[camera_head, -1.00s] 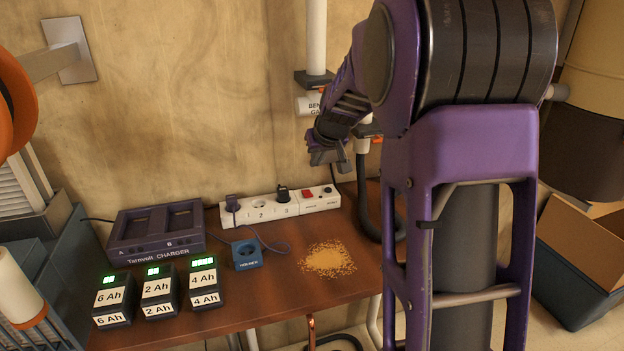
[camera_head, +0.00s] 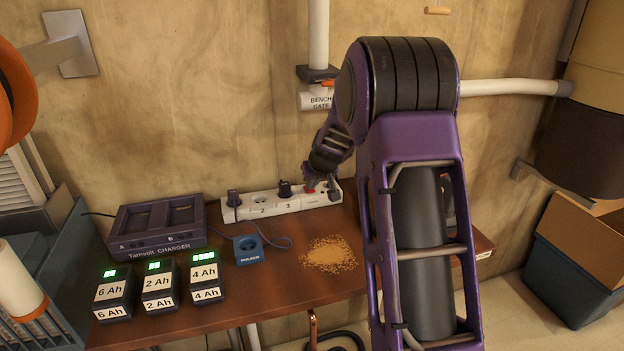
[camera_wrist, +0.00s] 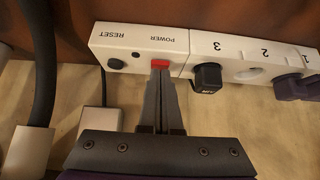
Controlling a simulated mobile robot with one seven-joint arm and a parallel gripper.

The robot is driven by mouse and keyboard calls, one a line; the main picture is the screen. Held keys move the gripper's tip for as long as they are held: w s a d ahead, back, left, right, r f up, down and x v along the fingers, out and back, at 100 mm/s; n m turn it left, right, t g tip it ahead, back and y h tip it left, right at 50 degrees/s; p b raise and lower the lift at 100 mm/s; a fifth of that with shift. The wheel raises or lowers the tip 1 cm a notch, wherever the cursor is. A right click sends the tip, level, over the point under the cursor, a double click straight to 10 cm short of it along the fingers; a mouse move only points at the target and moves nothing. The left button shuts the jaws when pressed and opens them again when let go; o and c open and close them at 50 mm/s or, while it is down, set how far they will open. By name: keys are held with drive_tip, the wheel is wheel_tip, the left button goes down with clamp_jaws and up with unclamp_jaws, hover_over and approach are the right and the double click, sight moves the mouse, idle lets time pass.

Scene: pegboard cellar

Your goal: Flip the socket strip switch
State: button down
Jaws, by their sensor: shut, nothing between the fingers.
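The white socket strip (camera_head: 275,206) lies at the back of the brown bench against the wall. It also shows upside down in the wrist view (camera_wrist: 220,43). Its red power switch (camera_wrist: 160,63) sits beside the word POWER, with a dark RESET button (camera_wrist: 114,64) at the strip's end. My gripper (camera_wrist: 160,70) is shut and empty, its fingertips right at the red switch; I cannot tell whether they press it. In the head view, the gripper (camera_head: 322,186) is over the strip's right end and partly hides it.
Black plug (camera_head: 285,188) and purple plug (camera_head: 234,199) stand in the strip. A charger (camera_head: 157,243), several battery packs (camera_head: 158,290), a blue socket block (camera_head: 248,250) and a sawdust pile (camera_head: 330,254) lie on the bench. A black hose (camera_wrist: 40,60) hangs near the strip's RESET end.

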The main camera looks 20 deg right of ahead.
drive_tip(key=shift+f, duration=0.1)
drive_tip(key=shift+s+f+b, duration=0.15)
drive_tip(key=shift+f+b, duration=0.5)
drive_tip(key=shift+b, duration=0.45)
drive_tip(key=shift+r+p, duration=0.4)
drive_tip(key=shift+p, duration=0.05)
drive_tip(key=shift+r, duration=0.15)
drive_tip(key=shift+r+p, duration=0.4)
drive_tip(key=shift+r, duration=0.3)
drive_tip(key=shift+r+p, duration=0.3)
drive_tip(key=shift+r, duration=0.1)
wheel_tip(320, 180, up, 3)
drive_tip(key=shift+s+p, duration=0.1)
drive_tip(key=shift+p, duration=0.8)
drive_tip(key=s+r, duration=0.6)
drive_tip(key=s, duration=0.2)
drive_tip(key=shift+r+b, duration=0.15)
drive_tip(key=shift+b, duration=0.15)
